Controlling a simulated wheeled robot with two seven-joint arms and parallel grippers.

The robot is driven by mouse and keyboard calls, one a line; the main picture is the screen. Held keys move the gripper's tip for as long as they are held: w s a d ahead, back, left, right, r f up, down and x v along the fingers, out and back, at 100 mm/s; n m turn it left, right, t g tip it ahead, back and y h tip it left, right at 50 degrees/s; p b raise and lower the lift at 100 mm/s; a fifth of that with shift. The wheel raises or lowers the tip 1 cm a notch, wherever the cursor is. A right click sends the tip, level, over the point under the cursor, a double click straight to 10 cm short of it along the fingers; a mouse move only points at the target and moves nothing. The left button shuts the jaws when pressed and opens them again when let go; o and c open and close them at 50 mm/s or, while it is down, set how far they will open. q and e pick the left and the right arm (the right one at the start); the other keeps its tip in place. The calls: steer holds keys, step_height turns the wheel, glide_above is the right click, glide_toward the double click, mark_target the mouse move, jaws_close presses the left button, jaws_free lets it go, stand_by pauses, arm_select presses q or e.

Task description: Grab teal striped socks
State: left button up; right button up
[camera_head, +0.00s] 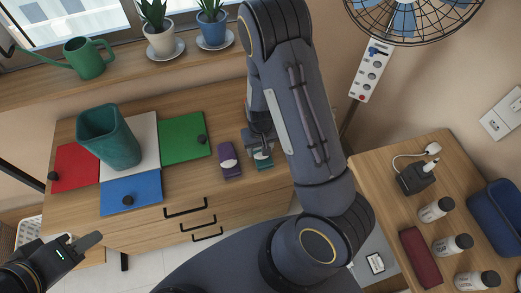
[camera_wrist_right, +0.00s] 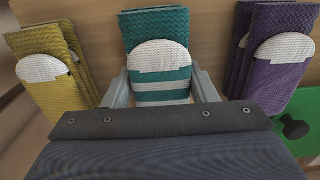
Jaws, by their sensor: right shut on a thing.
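The teal striped socks (camera_wrist_right: 160,60) are a folded bundle with a white band and white stripes, in the middle of the right wrist view. My right gripper (camera_wrist_right: 160,92) has one finger on each side of the bundle and is shut on it. In the head view the teal socks (camera_head: 262,162) show only partly below my right gripper (camera_head: 260,146), at the dresser top's front edge. My left gripper (camera_head: 88,242) is low at the left, away from the socks; its finger opening is unclear.
Purple socks (camera_head: 230,162) lie close beside the teal ones; yellow socks (camera_wrist_right: 55,70) lie on the other side. Red, white, green (camera_head: 185,138) and blue (camera_head: 132,191) panels and a teal bin (camera_head: 110,140) are further left. A side table with bottles (camera_head: 435,210) stands right.

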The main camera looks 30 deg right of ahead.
steer(key=shift+r, duration=0.5)
step_height(320, 180, up, 3)
steer(key=shift+a+f, duration=0.15)
steer(key=shift+f, duration=0.05)
steer(key=s+a+r, duration=0.8)
steer(key=a+r, duration=0.1)
steer(key=a, duration=0.2)
steer(key=shift+r+p, duration=0.2)
steer(key=shift+p, duration=0.15)
